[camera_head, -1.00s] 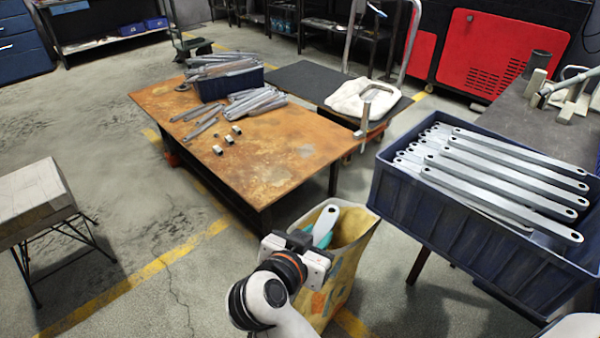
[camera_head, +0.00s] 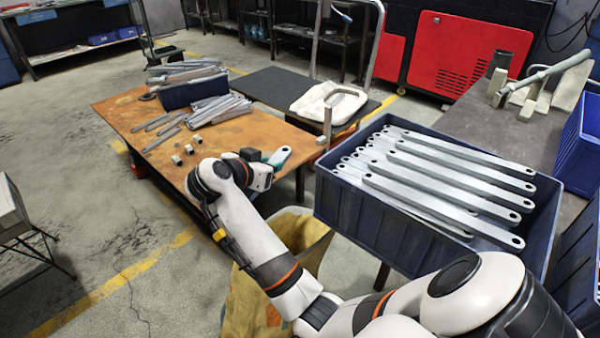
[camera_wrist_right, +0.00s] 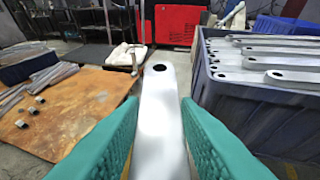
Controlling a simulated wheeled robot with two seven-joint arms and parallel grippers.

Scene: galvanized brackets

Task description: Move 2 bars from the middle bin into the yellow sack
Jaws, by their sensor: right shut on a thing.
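My right gripper (camera_head: 268,160) is shut on a flat grey metal bar (camera_head: 281,155). In the right wrist view its teal fingers (camera_wrist_right: 160,140) press on both sides of the bar (camera_wrist_right: 160,95), whose holed end points away. The yellow sack (camera_head: 248,305) stands on the floor below my right arm, which hides much of it; what is inside does not show. The dark blue bin (camera_head: 345,206) to the right holds several long holed bars (camera_head: 440,170); it also shows in the right wrist view (camera_wrist_right: 235,105). My left gripper is not in view.
A rusty table (camera_head: 125,110) at the left bears a small dark bin of bars (camera_head: 190,93), loose bars and small metal pieces. A cart with a white sack (camera_head: 325,100) stands behind. More blue bins (camera_head: 585,140) stand at the far right.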

